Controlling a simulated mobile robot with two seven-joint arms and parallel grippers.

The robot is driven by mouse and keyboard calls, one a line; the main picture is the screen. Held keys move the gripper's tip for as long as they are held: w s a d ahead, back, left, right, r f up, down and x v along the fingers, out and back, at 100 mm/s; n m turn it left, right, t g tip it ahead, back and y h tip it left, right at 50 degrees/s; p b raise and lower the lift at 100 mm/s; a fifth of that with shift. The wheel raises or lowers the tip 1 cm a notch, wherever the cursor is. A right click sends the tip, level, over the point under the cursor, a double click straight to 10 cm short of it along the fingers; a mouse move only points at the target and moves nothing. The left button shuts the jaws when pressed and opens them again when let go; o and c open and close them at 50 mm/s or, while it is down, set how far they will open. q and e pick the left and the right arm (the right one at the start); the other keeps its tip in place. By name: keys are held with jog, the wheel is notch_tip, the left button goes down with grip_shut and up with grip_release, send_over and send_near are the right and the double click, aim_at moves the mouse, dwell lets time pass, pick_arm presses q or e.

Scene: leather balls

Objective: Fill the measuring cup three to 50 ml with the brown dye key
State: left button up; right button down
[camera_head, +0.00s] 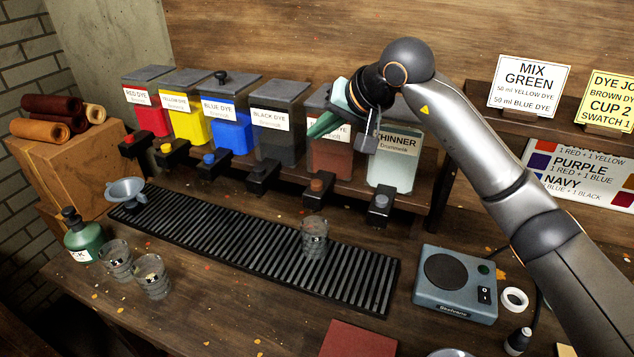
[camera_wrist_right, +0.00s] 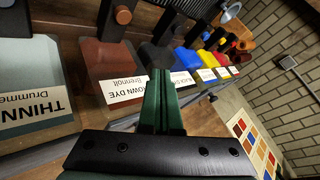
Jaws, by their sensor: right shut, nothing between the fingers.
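The brown dye tank (camera_head: 330,155) stands between the black dye and thinner tanks. Its tap carries a brown key (camera_head: 317,185); this also shows at the top of the right wrist view (camera_wrist_right: 123,14). A clear measuring cup (camera_head: 314,240) stands upright on the black slatted grille (camera_head: 250,238), below and in front of that tap. Its number and fill level are too small to read. My right gripper (camera_head: 312,131) is shut and empty, its green fingers in front of the upper brown tank, above the key and apart from it. Its fingers also show in the right wrist view (camera_wrist_right: 158,62). My left gripper is out of view.
The thinner tank (camera_head: 393,170) stands beside my right gripper. Two more cups (camera_head: 117,262) (camera_head: 153,279), a green bottle (camera_head: 82,236) and a funnel (camera_head: 126,190) stand at the left. A scale (camera_head: 455,283) sits right of the grille.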

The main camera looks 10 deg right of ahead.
aim_at(320, 186)
jog(key=shift+f+b, duration=2.95)
jog(key=shift+f, duration=1.35)
jog(key=shift+f, duration=0.1)
jog(key=shift+f+b, duration=0.3)
jog(key=shift+b, duration=0.05)
jog(key=shift+f+b, duration=0.5)
jog(key=shift+f, duration=0.1)
dwell(0.6)
jog(key=shift+r+p, duration=0.65)
jog(key=shift+r, duration=0.35)
jog(key=shift+r+p, duration=1.65)
jog(key=shift+r, duration=0.85)
